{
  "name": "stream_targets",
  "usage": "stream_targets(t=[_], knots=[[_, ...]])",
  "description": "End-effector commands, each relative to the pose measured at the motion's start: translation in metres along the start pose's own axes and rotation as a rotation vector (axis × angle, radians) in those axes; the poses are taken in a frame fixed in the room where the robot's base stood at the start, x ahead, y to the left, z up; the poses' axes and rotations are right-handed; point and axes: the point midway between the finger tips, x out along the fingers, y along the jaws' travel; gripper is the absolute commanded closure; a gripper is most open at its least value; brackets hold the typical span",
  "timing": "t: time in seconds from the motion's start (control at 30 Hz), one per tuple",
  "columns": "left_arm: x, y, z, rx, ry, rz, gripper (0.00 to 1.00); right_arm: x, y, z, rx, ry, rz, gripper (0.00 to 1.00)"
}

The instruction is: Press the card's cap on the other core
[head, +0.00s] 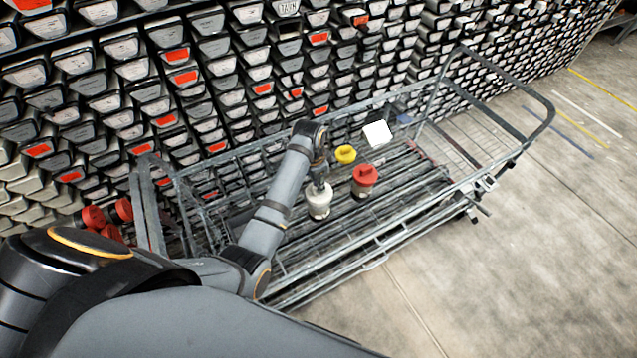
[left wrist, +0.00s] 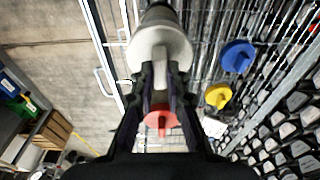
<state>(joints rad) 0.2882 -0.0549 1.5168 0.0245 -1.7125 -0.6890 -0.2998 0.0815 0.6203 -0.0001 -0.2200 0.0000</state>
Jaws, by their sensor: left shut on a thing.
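My left gripper (head: 319,180) points down over the cart and is shut on the raised grip of a white cap (head: 319,201). In the left wrist view the fingers (left wrist: 160,75) close on this grip, and the white cap (left wrist: 160,42) shows with a dark round body behind it. I cannot tell whether the cap is seated or only touching. A red cap (head: 364,174) tops a short upright core just right of the gripper; it also shows in the left wrist view (left wrist: 160,122). A blank-looking white card (head: 377,133) stands behind them. My right gripper is not in view.
A wall of core trays (head: 250,60) rises behind the cart. Open floor (head: 540,250) is at right.

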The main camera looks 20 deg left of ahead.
Motion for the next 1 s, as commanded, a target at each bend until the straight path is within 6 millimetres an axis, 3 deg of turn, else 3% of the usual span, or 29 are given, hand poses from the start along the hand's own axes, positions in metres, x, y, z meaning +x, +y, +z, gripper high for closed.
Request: stream_targets(t=[1.0], knots=[[0.015,0.0,0.002,0.0,0.0,0.0,1.0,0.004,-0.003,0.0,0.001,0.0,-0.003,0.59]])
